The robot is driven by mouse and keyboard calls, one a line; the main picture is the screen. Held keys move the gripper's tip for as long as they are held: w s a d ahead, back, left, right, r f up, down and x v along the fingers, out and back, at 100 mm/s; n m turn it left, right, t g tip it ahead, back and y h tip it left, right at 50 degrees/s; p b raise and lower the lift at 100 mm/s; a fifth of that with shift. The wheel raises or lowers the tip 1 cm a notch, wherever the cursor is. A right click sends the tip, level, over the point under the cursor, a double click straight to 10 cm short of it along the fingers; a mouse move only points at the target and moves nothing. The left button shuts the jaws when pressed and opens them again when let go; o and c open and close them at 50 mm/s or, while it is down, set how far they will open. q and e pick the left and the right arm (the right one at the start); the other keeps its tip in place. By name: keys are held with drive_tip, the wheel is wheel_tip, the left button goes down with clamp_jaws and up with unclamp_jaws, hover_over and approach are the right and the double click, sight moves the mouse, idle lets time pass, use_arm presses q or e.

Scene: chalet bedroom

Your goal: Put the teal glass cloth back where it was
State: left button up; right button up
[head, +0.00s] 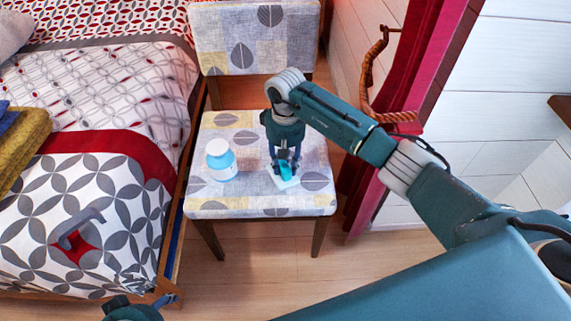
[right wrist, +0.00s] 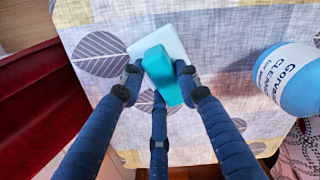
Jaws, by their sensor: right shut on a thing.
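The teal glass cloth (head: 286,171) is at the chair seat, between the fingers of my right gripper (head: 285,168), which is shut on it. In the right wrist view the teal cloth (right wrist: 160,72) sits between the fingertips of the right gripper (right wrist: 160,85), over a flat white square (right wrist: 168,40) on the patterned seat. Whether the cloth touches the white square I cannot tell. My left gripper (head: 143,307) shows only in part at the bottom left, and its fingers are not clear.
A blue and white cleaner bottle (head: 221,160) stands on the chair seat (head: 238,201), left of the right gripper. The bed (head: 110,110) is at the left, with a grey handled object (head: 78,229) on it. A red curtain (head: 385,140) hangs right of the chair.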

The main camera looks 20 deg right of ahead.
drive_tip(key=o, duration=1)
drive_tip(key=shift+f, duration=0.1)
